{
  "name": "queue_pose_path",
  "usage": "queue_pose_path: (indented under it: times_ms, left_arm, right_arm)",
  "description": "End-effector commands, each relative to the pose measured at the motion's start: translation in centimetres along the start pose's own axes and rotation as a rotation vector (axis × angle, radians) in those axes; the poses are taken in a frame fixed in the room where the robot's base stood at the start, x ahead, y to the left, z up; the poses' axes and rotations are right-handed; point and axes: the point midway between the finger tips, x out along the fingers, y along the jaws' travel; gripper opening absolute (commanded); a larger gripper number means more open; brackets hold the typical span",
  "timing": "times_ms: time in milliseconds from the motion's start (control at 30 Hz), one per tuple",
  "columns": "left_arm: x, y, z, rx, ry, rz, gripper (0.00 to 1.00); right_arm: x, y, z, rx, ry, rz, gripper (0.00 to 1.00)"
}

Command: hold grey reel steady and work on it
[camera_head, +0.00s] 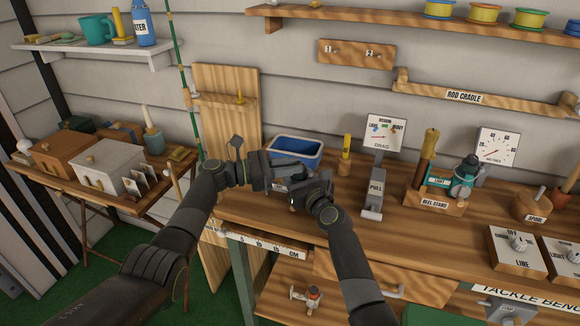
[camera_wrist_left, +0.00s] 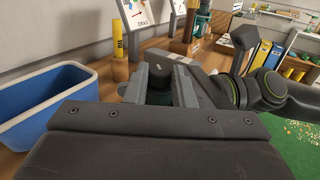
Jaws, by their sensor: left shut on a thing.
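My left gripper (camera_head: 287,176) is over the left part of the bench, in front of the blue bin. It is shut on a small dark thing, apparently the grey reel (camera_wrist_left: 158,97), which shows between the two fingers in the left wrist view. Most of the reel is hidden by the fingers and my arms. My right gripper (camera_head: 303,198) is close beside it, coming from the lower right. In the left wrist view it reaches in from the right, right up against the held thing. Its fingers are too dark and overlapped to tell open from shut.
The blue bin (camera_head: 296,147) stands just behind my grippers. A yellow-topped stick in a wooden block (camera_head: 345,155) and the PULL drag gauge (camera_head: 374,190) stand to the right. The reel stand (camera_head: 436,200) holds a teal reel farther right. Bare bench top lies between them.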

Motion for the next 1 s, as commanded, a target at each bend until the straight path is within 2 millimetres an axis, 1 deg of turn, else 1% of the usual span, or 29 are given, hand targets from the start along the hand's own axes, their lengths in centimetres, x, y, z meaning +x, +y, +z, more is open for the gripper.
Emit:
queue_pose_path:
  times_ms: [33,400,867,900,1000]
  left_arm:
    - [-0.05,0.32,-0.35,-0.004,0.009,-0.002,0.0]
    - [-0.17,0.45,-0.29,-0.002,0.006,-0.079,0.0]
    - [-0.31,0.39,-0.24,-0.002,0.001,-0.092,0.0]
    - [-0.31,0.39,-0.24,-0.002,0.001,-0.092,0.26]
    - [-0.29,0.36,-0.19,-0.002,0.0,-0.094,0.39]
  right_arm:
    - [0.02,0.24,0.05,-0.002,-0.001,0.004,0.16]
    - [0.05,0.4,0.13,0.0,-0.002,0.007,0.16]
    - [0.05,0.36,0.17,0.003,-0.003,0.006,0.16]
    - [0.05,0.35,0.17,0.003,-0.003,0.006,0.16]
    - [0.05,0.31,0.18,0.003,-0.003,0.005,0.16]
